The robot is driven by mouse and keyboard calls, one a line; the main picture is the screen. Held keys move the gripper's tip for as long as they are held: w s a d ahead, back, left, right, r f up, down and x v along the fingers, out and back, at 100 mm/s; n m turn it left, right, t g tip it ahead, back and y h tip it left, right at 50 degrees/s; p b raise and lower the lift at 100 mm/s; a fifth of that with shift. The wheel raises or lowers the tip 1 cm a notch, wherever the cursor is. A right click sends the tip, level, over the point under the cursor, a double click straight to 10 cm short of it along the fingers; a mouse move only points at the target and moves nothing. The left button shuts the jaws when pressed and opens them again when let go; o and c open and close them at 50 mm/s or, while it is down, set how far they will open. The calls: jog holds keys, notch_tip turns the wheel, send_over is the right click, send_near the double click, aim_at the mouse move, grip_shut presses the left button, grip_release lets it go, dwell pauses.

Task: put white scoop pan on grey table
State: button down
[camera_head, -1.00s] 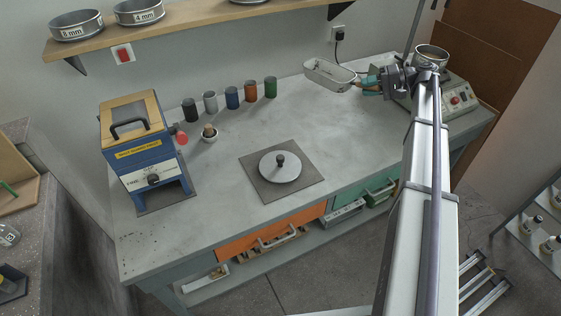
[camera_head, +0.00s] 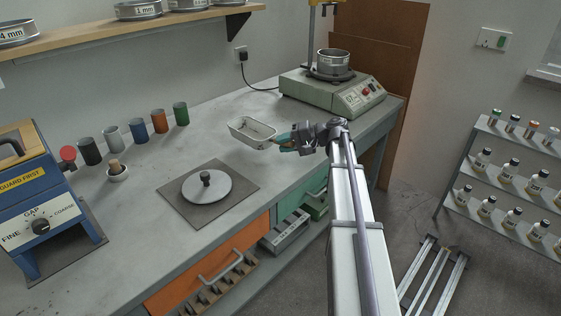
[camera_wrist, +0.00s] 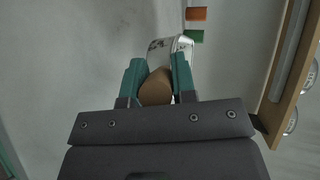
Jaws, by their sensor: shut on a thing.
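The white scoop pan (camera_head: 252,131) is a pale rectangular pan, seen over the back right part of the grey table (camera_head: 150,196). I cannot tell whether it touches the tabletop or hangs just above it. My gripper (camera_head: 287,143) is shut on its handle, to the right of the pan. In the wrist view the green fingers (camera_wrist: 156,80) close around the brown rounded handle (camera_wrist: 156,90). The pan (camera_wrist: 172,48) shows beyond them, mostly hidden.
A round lid with a black knob (camera_head: 207,187) lies on a dark square plate. Several coloured cups (camera_head: 159,121) stand along the wall. A sieve machine (camera_head: 335,88) is at the far right end, a blue grinder (camera_head: 42,210) at the left. The tabletop between cups and machine is largely clear.

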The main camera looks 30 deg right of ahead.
notch_tip(320, 180, down, 4)
jog(key=b, duration=0.3)
jog(key=shift+b, duration=0.3)
jog(key=shift+r, duration=0.35)
jog(key=shift+f, duration=0.15)
jog(key=c, duration=0.9)
grip_release()
jog(key=shift+s+d+r+p, duration=0.2)
jog(key=shift+r+p, duration=0.1)
jog(key=shift+p, duration=0.15)
jog(key=p+v, duration=0.3)
jog(key=v, duration=0.8)
jog(key=shift+d, duration=0.2)
